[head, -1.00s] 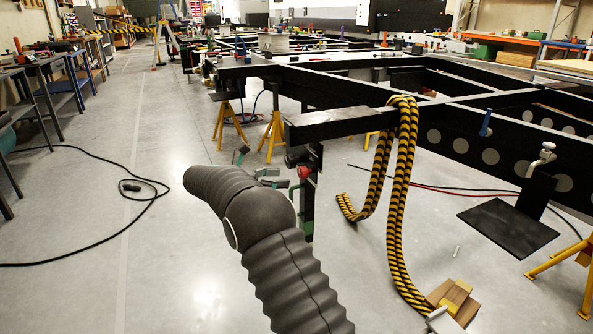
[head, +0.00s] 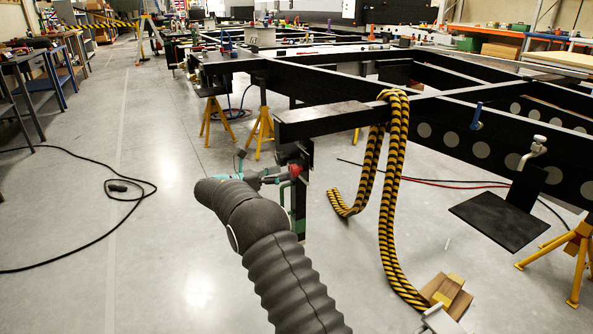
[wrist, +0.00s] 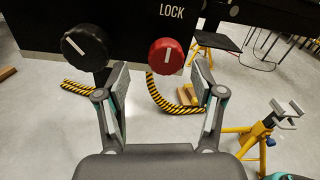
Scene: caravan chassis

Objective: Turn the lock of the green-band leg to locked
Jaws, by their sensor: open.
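The leg with a green band (head: 300,226) hangs under the near end of the black chassis in the head view. A red knob (head: 295,170) sits at its upper part. In the wrist view the red knob (wrist: 166,57) has a white pointer line, nearly upright, below the white word LOCK (wrist: 171,11). A black knob (wrist: 84,47) with a slanted white line is to its left. My gripper (wrist: 160,90) is open and empty, its fingers pointing toward the knobs, with the red knob between and beyond the fingertips. In the head view my gripper (head: 277,176) is close to the red knob, partly hidden by my arm.
A yellow-black strap (head: 393,200) hangs over the chassis beam to the right. Yellow stands (head: 262,130) stand under the frame. A black step plate (head: 500,222) is at the right. A black cable (head: 75,250) lies on the otherwise clear floor at left.

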